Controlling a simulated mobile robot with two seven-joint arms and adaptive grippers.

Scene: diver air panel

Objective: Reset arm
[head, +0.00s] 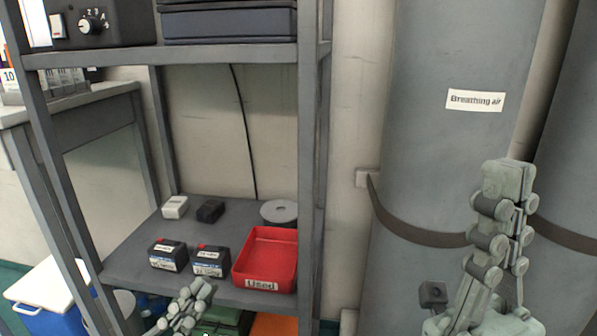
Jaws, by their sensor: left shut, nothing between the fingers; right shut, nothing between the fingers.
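My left gripper (184,308) is at the bottom of the head view, in front of the front edge of the grey shelf. It is shut and empty. My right gripper (508,180) points upward at the right, in front of the large grey cylinder (440,120) labelled "Breathing air". It is shut and empty. Neither gripper appears to hold anything.
A grey shelf rack (130,262) carries a red tray (265,250) labelled "Used", dark labelled boxes (168,254), a white block (175,207) and a grey disc (279,211). A blue cooler (45,290) stands lower left. A brown strap (420,234) crosses the cylinder.

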